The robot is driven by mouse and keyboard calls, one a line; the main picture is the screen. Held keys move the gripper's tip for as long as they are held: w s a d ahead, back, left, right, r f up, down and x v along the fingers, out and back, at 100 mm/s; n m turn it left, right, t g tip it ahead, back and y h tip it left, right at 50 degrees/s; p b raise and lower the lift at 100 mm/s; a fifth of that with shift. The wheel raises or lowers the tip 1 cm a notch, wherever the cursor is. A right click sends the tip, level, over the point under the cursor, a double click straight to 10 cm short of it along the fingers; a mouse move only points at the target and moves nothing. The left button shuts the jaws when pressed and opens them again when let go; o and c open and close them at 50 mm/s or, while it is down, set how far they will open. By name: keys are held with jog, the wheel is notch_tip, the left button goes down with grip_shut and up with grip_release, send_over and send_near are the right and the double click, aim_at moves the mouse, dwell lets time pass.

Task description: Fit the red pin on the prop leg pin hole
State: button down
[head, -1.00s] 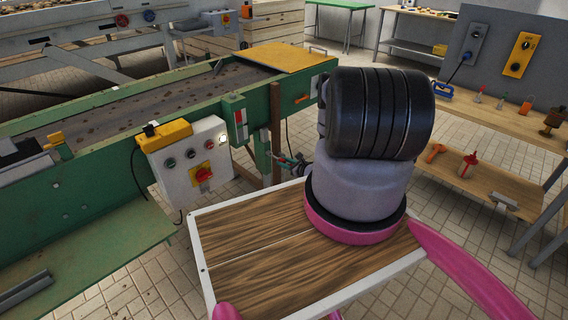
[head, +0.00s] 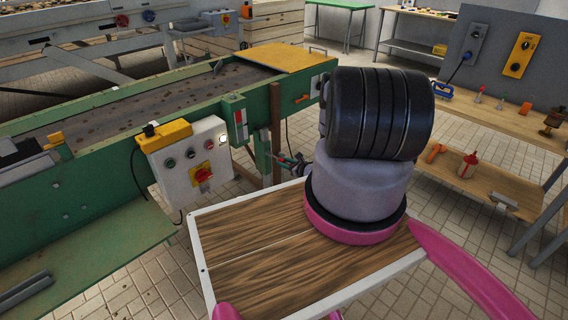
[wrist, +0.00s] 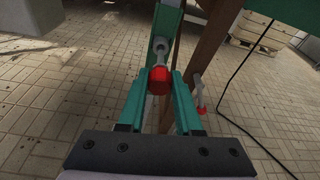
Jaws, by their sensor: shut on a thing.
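In the wrist view, the red pin (wrist: 159,81) sits between the teal fingers of my gripper (wrist: 160,93), which is shut on its red head. Its grey shaft (wrist: 160,53) points away from me toward the green prop leg (wrist: 166,20). The shaft's far end is at or close to the leg; I cannot tell whether it is in the hole, and the hole itself is not clear. In the head view, the prop leg (head: 262,153) stands under the green conveyor, and my gripper (head: 284,162) is beside it, partly hidden behind my arm.
A small grey rod with a red end (wrist: 199,95) hangs right of the fingers. A brown post (head: 275,125) stands close behind the leg. A control box (head: 190,160) is mounted on the conveyor (head: 110,140). A workbench with tools (head: 500,120) stands at right.

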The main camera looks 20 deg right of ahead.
jog(key=shift+w+a, duration=0.3)
jog(key=shift+w, duration=0.55)
jog(key=shift+w+a, duration=0.3)
jog(key=shift+w, duration=0.55)
jog(key=shift+w+a, duration=0.3)
jog(key=shift+w, duration=0.55)
jog(key=c, duration=0.5)
grip_release()
jog(key=v, duration=1)
jog(key=shift+s+d, duration=0.15)
jog(key=shift+s, duration=0.25)
